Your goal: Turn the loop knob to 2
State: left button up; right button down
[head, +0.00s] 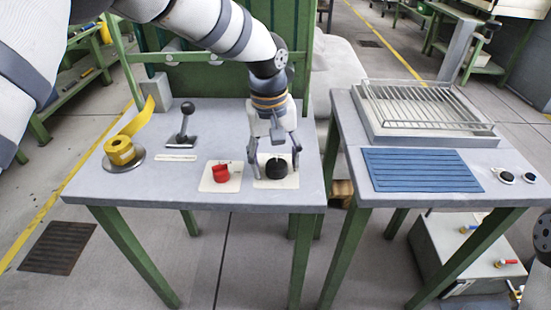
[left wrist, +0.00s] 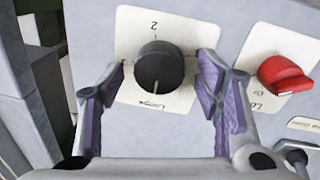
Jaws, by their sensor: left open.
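The black round knob (head: 277,168) sits on a pale square plate near the front right of the grey table. In the left wrist view the knob (left wrist: 160,67) has a "2" printed on one side of its plate and a small upside-down word on the other. A short white mark on the knob is on the side of that word. My left gripper (head: 275,160) is open above the plate, pointing down, with one finger on each side of the knob. In the left wrist view the fingers (left wrist: 162,88) look apart from the knob.
A red knob (head: 221,173) on its own plate (head: 234,184) is close beside on the left. A black lever (head: 184,130) and a yellow tape roll (head: 120,150) stand farther left. Another table (head: 345,150) with a wire rack (head: 425,100) and blue mat (head: 420,170) is at right.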

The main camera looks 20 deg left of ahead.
pick_arm(q)
jog(key=c, duration=1.2)
